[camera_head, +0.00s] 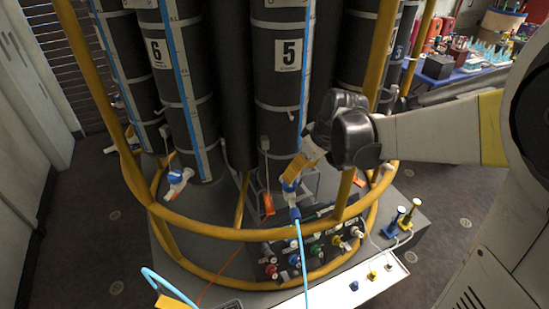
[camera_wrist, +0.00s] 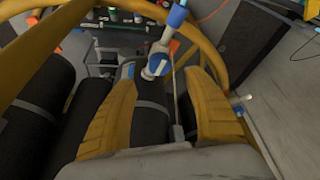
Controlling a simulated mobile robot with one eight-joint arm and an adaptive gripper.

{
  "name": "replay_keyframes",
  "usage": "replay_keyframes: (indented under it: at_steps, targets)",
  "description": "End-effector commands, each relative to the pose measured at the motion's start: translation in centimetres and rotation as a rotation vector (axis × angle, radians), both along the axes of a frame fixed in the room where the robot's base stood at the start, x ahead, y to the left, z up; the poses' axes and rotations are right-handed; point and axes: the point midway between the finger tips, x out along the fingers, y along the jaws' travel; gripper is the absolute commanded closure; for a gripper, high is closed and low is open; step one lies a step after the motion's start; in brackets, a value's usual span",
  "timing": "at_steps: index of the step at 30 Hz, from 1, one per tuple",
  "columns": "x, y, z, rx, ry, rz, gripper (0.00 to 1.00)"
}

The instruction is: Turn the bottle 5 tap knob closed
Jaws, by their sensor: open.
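Bottle 5 (camera_head: 289,90) is a tall dark cylinder with a white "5" label, standing inside the yellow ring frame. Its white tap (camera_head: 289,186) with blue parts sits low in front of it, with a light blue hose running down from it. In the wrist view, the tap's round blue and white knob (camera_wrist: 157,66) lies just beyond and between my fingertips. My gripper (camera_wrist: 160,78) is open, one yellow finger on each side of the knob. In the head view, my gripper (camera_head: 296,172) reaches in from the right and partly hides the tap. Contact cannot be told.
Yellow rails (camera_head: 225,232) curve around the bottles, close to my arm. Bottle 6 (camera_head: 170,60) stands to the left with its own white tap (camera_head: 177,181). A panel of coloured connectors (camera_head: 300,256) sits below. A table with small items (camera_head: 470,68) stands back right.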

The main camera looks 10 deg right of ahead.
Motion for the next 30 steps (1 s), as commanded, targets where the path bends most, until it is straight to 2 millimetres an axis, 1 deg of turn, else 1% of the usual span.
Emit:
replay_keyframes:
  at_steps: [1, 6, 9, 12, 17, 24, 25, 26, 27, 29, 30]
  targets:
    - [0.4, 0.2, -1.3, -0.001, 0.0, 0.002, 0.39]
    - [1.6, 0.9, -4.5, 0.001, -0.001, 0.0, 0.39]
    - [2.1, 1.3, -6.0, 0.0, -0.001, 0.0, 0.39]
    - [2.6, 1.5, -7.1, 0.0, -0.001, 0.0, 0.39]
    - [2.9, 1.7, -7.9, 0.0, -0.001, -0.001, 0.39]
    - [2.9, 1.7, -7.9, 0.0, -0.001, -0.001, 0.39]
    - [2.9, 1.7, -7.9, 0.0, -0.001, -0.001, 0.41]
    - [2.9, 1.7, -7.9, 0.0, -0.001, -0.001, 0.5]
    - [2.9, 1.7, -7.9, 0.0, -0.001, -0.001, 0.63]
    - [2.9, 1.7, -7.9, 0.0, -0.001, -0.001, 0.81]
    - [2.9, 1.7, -7.9, 0.0, -0.001, -0.001, 0.92]
